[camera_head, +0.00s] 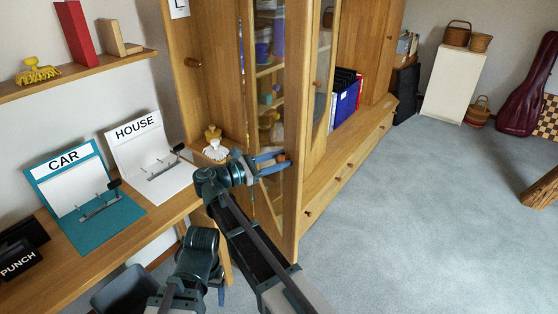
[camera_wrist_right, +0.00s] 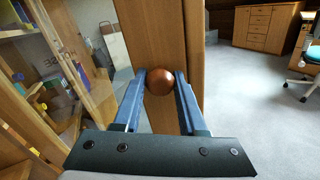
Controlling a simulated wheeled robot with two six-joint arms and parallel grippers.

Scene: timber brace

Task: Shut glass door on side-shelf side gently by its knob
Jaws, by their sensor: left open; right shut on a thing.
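The glass door (camera_head: 291,120) of the wooden cabinet stands open, swung out into the room, its wooden frame edge towards me. Its round brown knob (camera_wrist_right: 172,81) sits between the two blue fingers of my right gripper (camera_wrist_right: 160,90), which is shut on it. In the head view the right gripper (camera_head: 270,158) reaches the knob (camera_head: 282,157) from the left. My left gripper (camera_head: 221,296) is low at the bottom of the head view, away from the door; only a blue finger shows beside my arm, and the jaws are open.
Left of the door is a side shelf (camera_head: 80,75) above a desk (camera_head: 110,245) with CAR (camera_head: 65,160) and HOUSE (camera_head: 136,130) boards. Cabinet shelves hold several items.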

